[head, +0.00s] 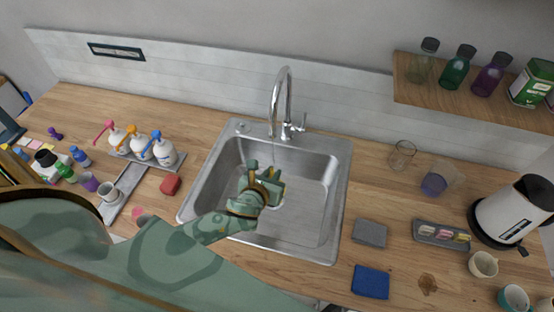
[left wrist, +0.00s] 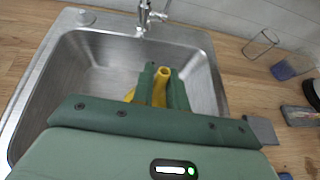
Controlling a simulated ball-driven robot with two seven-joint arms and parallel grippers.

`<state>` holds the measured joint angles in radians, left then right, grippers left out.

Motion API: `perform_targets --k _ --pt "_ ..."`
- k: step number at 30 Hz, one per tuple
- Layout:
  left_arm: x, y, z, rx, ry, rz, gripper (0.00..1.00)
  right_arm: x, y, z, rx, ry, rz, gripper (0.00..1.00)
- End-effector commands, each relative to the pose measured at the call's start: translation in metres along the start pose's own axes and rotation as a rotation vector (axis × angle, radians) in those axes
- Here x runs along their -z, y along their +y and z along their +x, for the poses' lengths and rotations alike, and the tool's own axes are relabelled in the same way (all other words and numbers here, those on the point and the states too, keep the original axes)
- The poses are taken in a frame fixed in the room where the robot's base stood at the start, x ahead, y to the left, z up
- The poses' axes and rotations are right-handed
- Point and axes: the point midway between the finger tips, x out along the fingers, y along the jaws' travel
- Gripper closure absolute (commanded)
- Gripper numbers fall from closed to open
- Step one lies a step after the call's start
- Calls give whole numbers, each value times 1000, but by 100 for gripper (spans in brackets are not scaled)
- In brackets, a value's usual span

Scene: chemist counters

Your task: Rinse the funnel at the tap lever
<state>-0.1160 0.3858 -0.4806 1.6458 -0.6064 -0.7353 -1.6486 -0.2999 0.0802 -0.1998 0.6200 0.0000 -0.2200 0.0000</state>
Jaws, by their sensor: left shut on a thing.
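A yellow funnel (left wrist: 161,85) shows in the left wrist view between the fingers of my left gripper (left wrist: 162,92), which is shut on it. Its narrow tube points up, and the rest is partly hidden by the gripper. In the head view my left gripper (head: 268,186) is over the steel sink basin (head: 310,215), and the funnel is mostly hidden there. The chrome tap (head: 274,100) stands behind the basin, with its lever (head: 301,123) on the right side. The gripper is in front of the tap and apart from the lever. My right gripper is not in view.
Pump bottles (head: 140,145) and a red sponge (head: 171,184) are left of the sink. A clear glass (head: 402,155), a grey sponge (head: 369,233), a blue cloth (head: 370,282) and a kettle (head: 512,213) are on the right. Counter between sink and glass is clear.

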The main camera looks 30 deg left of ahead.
Motion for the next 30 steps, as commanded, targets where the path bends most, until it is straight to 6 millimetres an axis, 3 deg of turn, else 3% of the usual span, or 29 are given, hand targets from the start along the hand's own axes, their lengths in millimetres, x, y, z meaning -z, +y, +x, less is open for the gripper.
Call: perform_targets --k 3,14,30 --pt "-8 -3 -17 1 1 0 100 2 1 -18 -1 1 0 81" --pt "-15 -9 -54 0 1 -1 100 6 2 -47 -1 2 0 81" --pt "-14 -9 -56 0 0 0 100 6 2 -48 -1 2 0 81"
